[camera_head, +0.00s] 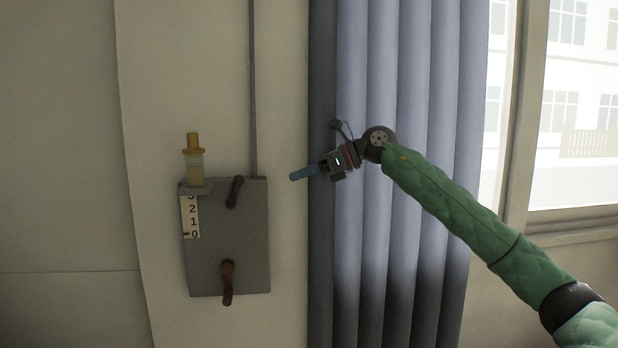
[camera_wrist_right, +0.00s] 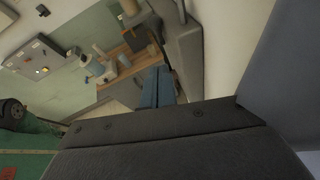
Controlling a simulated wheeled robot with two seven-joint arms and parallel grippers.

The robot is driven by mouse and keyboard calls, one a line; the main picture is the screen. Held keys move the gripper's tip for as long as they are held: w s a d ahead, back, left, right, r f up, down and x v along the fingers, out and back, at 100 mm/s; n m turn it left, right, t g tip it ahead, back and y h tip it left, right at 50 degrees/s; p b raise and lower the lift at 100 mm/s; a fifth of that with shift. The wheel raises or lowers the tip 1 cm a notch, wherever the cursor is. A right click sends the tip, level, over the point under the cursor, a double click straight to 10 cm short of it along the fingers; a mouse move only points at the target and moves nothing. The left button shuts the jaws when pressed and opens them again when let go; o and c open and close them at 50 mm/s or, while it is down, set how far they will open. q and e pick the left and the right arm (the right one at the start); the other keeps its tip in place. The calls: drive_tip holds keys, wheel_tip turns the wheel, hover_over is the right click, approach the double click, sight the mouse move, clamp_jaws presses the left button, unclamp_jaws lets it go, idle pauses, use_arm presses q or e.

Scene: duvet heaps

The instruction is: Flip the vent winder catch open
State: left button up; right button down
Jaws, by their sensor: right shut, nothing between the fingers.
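The vent winder is a grey plate (camera_head: 255,240) on the wall at left of centre in the head view. A short black lever (camera_head: 235,190), which looks like the catch, sits near its top right corner, tilted with its upper end to the right. A brown crank handle (camera_head: 228,282) hangs down at the plate's lower middle. My right gripper (camera_head: 293,176) is shut and empty, its blue fingers pointing left, to the right of the plate and apart from it. The blue fingers also show in the right wrist view (camera_wrist_right: 157,86). My left gripper is not in view.
A number scale (camera_head: 191,217) and a yellowish cylinder (camera_head: 194,160) are at the plate's left. A thin rod (camera_head: 252,90) runs up the wall above it. Blue-grey curtains (camera_head: 400,80) hang behind my right arm, beside a window (camera_head: 575,100). Bare wall separates fingers and plate.

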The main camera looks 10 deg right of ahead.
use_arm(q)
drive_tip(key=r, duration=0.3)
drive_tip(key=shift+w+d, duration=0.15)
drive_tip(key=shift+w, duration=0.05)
use_arm(e)
drive_tip(key=shift+v, duration=0.9)
drive_tip(key=shift+r, duration=0.1)
